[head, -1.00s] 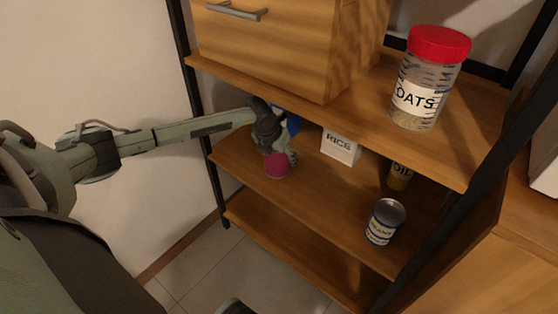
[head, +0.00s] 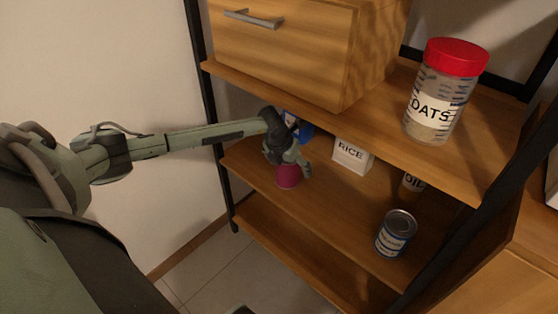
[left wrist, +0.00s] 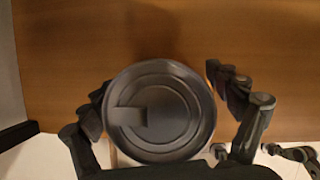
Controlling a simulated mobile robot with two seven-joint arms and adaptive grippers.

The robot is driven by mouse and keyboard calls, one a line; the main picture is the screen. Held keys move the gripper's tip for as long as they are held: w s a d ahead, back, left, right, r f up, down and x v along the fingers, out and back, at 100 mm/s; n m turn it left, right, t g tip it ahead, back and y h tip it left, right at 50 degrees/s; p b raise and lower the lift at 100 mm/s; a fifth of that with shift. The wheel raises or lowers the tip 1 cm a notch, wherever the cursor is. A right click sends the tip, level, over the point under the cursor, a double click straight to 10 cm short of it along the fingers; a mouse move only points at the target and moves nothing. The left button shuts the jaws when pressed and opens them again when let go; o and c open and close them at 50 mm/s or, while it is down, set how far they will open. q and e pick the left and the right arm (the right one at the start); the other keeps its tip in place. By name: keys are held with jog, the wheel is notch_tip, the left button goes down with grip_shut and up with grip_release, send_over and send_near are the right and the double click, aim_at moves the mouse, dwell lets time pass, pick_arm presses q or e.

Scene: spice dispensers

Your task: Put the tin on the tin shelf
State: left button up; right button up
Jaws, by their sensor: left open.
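A dark pink tin (head: 287,177) stands upright at the left of the middle shelf (head: 320,205). My left gripper (head: 291,164) reaches in from the left over it and hides part of its upper side. In the left wrist view a round grey tin lid with a pull tab (left wrist: 160,112) fills the middle. The fingers of my left gripper (left wrist: 160,82) are open on either side of it. I cannot tell whether they touch it. A blue and white beans tin (head: 395,236) stands upright near the right front of the same shelf. My right gripper is not in view.
A white rice box (head: 351,156), a blue item (head: 304,131) and an oil container (head: 411,187) stand farther back. The upper shelf (head: 390,115) carries a drawer unit (head: 290,50) and a red-lidded oats jar (head: 437,90). The lower shelf (head: 290,255) looks bare where visible.

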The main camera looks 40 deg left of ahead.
aim_at(281, 170)
pick_arm(q)
jog(key=shift+v, duration=0.9)
jog(key=s, duration=0.4)
jog(key=shift+d, duration=0.2)
jog(key=s+d, duration=0.1)
jog(key=s, duration=0.7)
jog(key=shift+r, duration=0.15)
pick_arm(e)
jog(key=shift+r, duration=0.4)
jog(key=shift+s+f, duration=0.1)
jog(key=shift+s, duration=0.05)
